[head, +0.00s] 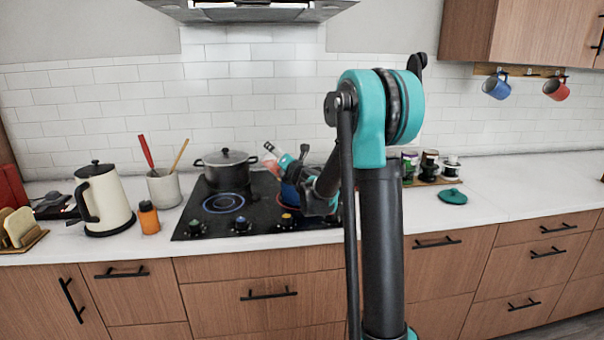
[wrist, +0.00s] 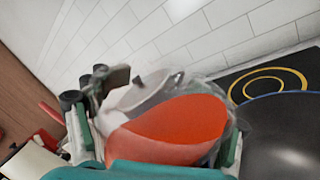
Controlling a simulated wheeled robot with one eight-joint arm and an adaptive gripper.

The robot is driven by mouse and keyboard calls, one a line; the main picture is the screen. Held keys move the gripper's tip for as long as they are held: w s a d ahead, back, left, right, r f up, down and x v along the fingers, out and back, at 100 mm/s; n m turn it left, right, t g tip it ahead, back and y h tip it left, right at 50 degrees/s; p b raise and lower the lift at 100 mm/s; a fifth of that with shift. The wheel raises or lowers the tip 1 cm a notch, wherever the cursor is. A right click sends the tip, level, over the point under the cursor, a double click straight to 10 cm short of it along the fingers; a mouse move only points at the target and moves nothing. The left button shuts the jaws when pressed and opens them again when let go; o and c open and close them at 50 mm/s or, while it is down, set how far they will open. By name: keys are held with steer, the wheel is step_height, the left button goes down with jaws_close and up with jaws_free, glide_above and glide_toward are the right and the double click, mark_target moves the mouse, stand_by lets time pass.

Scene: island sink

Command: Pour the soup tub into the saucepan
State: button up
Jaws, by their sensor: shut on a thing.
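My gripper (head: 291,160) is shut on the soup tub (head: 270,166), a clear tub with orange-red soup. In the wrist view, my gripper (wrist: 160,142) has a finger on either side of the tub, and the soup (wrist: 180,130) fills much of it. The tub is held tilted above the hob. The saucepan (head: 290,194), dark blue, stands on the right part of the hob, mostly hidden behind my arm. Its dark rounded side shows at the right of the wrist view (wrist: 285,142), beside the tub. I cannot tell whether any soup is leaving the tub.
A lidded grey pot (head: 226,168) stands at the back of the black hob (head: 205,222). A kettle (head: 103,200), an orange bottle (head: 149,217) and a utensil crock (head: 164,188) stand left. A teal lid (head: 453,197) lies on the counter at right, near several jars. The far-right counter is clear.

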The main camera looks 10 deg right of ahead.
steer(key=shift+w+d+f+m+t, duration=0.15)
steer(key=shift+f+m, duration=0.1)
steer(key=shift+m, duration=0.4)
steer(key=shift+s+d+f+m+t, duration=0.15)
steer(key=shift+f+m, duration=0.1)
steer(key=shift+m, duration=0.35)
steer(key=shift+w+d+f+m, duration=0.15)
steer(key=shift+f+m, duration=0.1)
steer(key=shift+m, duration=0.4)
stand_by(0.6)
